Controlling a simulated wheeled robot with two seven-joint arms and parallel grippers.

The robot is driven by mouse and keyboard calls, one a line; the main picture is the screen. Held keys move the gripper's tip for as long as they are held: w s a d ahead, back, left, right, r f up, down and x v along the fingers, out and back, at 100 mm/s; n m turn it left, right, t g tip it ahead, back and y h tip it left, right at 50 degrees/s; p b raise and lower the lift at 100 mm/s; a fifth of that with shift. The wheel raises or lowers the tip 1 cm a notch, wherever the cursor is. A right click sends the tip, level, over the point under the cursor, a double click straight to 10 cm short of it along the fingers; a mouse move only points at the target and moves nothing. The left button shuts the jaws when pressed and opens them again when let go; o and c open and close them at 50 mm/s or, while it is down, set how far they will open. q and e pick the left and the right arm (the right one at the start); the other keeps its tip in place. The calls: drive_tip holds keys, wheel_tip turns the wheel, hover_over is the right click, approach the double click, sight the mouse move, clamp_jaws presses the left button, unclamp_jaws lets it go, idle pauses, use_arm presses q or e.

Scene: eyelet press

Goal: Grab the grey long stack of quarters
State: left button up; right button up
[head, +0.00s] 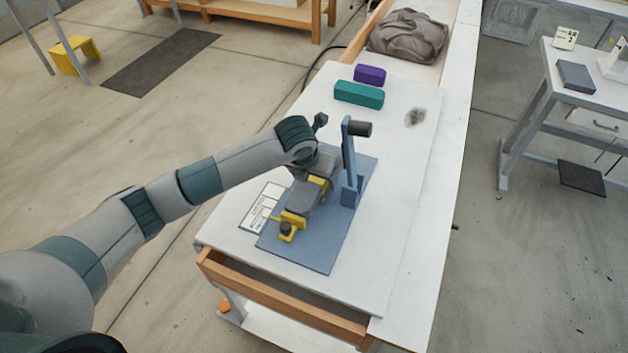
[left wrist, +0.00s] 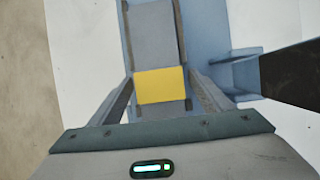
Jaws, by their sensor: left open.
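A long grey block, which looks like the grey stack of quarters (head: 306,198), lies on the blue press base (head: 325,250) among yellow parts (head: 293,219). In the left wrist view the grey stack (left wrist: 154,32) runs between two dark side rails, with a yellow piece (left wrist: 160,86) across it nearer to me. My left gripper (head: 319,180) is over the far end of the press fixture. In the left wrist view its open fingers (left wrist: 160,78) stand on either side of the yellow piece, with nothing held. Contact cannot be told. My right gripper is out of view.
A blue upright post (head: 349,165) with a dark cylindrical head (head: 360,129) stands close right of my left gripper. A teal block (head: 359,94), a purple block (head: 370,75) and a grey cloth bundle (head: 408,37) lie farther back. A printed card (head: 262,207) lies left of the base.

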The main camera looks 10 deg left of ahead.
use_arm(q)
drive_tip(key=c, duration=1.6)
drive_tip(key=shift+o, duration=0.2)
drive_tip(key=shift+r, duration=0.15)
drive_tip(key=shift+w+r+p, duration=0.1)
drive_tip(key=shift+r+p, duration=0.3)
drive_tip(key=shift+r, duration=0.15)
wheel_tip(320, 180, up, 6)
drive_tip(key=p, duration=0.3)
drive_tip(key=shift+r, duration=0.2)
drive_tip(key=s+a, duration=0.1)
drive_tip(key=s, duration=0.4)
drive_tip(key=s+a, duration=0.1)
drive_tip(key=s, duration=0.5)
drive_tip(key=s+a, duration=0.1)
drive_tip(key=s, duration=0.4)
drive_tip(key=shift+s+f+p, duration=0.15)
drive_tip(key=shift+f+p, duration=0.2)
drive_tip(key=shift+f, duration=0.05)
drive_tip(key=shift+s+a, duration=0.2)
drive_tip(key=shift+s, duration=0.55)
